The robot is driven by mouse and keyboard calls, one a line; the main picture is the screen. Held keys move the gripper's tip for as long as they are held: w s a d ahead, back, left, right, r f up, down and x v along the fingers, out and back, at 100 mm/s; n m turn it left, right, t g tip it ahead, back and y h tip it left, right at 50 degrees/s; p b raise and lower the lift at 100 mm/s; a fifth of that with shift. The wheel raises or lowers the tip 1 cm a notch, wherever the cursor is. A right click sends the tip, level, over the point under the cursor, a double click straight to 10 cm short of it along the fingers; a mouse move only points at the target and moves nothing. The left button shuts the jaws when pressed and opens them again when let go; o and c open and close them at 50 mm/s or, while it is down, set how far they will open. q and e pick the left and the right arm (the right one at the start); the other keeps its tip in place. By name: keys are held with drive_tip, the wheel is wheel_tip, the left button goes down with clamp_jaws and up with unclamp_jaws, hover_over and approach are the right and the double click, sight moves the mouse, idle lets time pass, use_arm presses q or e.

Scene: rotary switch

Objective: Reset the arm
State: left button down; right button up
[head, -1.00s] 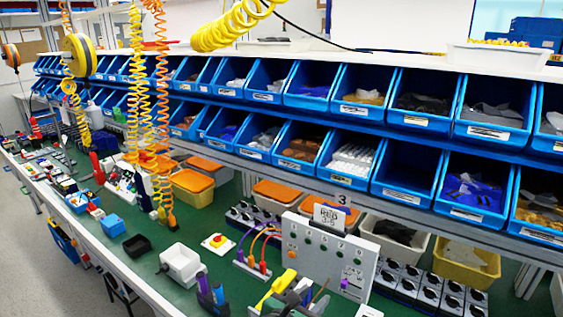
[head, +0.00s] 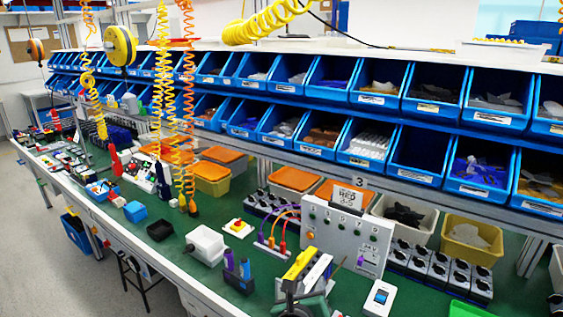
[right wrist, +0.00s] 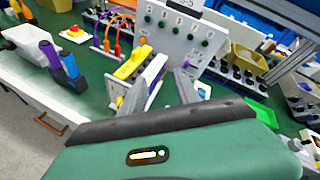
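A grey control panel (head: 345,238) with a row of dark knobs and an orange button stands on the green bench; it also shows in the right wrist view (right wrist: 172,30). Black-and-white boxes with round rotary knobs (head: 430,268) stand to its right. My right gripper (head: 308,282) is at the bottom of the head view, in front of the panel. In the right wrist view its two grey fingers (right wrist: 162,88) are apart, with nothing seen held between them. A yellow-and-white device (right wrist: 132,62) is just beyond the fingers. My left gripper is out of view.
Blue bins (head: 420,150) line the shelf behind. A white device with a screen (head: 380,298) and a green tray (head: 468,310) lie to the right.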

drive_tip(key=s+d+f+n+g+y+b, duration=0.1)
drive_tip(key=s+f+n+g+y+b, duration=0.15)
drive_tip(key=f+n, duration=0.55)
drive_tip(key=s+d+f+n+g+y+b, duration=0.1)
drive_tip(key=s+d+f+n+y+b, duration=0.2)
drive_tip(key=n, duration=0.9)
drive_tip(key=s+d+f+n+g+h+b, duration=0.1)
drive_tip(key=s+d+f+n+g, duration=0.2)
drive_tip(key=s+d+f+n, duration=0.45)
drive_tip(key=s+d+f+n+g+b, duration=0.1)
drive_tip(key=s+d+f+n+g, duration=0.1)
drive_tip(key=s+f+n+g, duration=0.65)
wheel_tip(320, 180, up, 19)
drive_tip(key=s+m+t+p, duration=0.2)
drive_tip(key=t+p, duration=0.2)
drive_tip(key=p, duration=1.1)
drive_tip(key=shift+a+r+t, duration=0.15)
drive_tip(key=shift+a+t, duration=0.15)
drive_tip(key=shift+a, duration=0.05)
drive_tip(key=shift+w, duration=0.1)
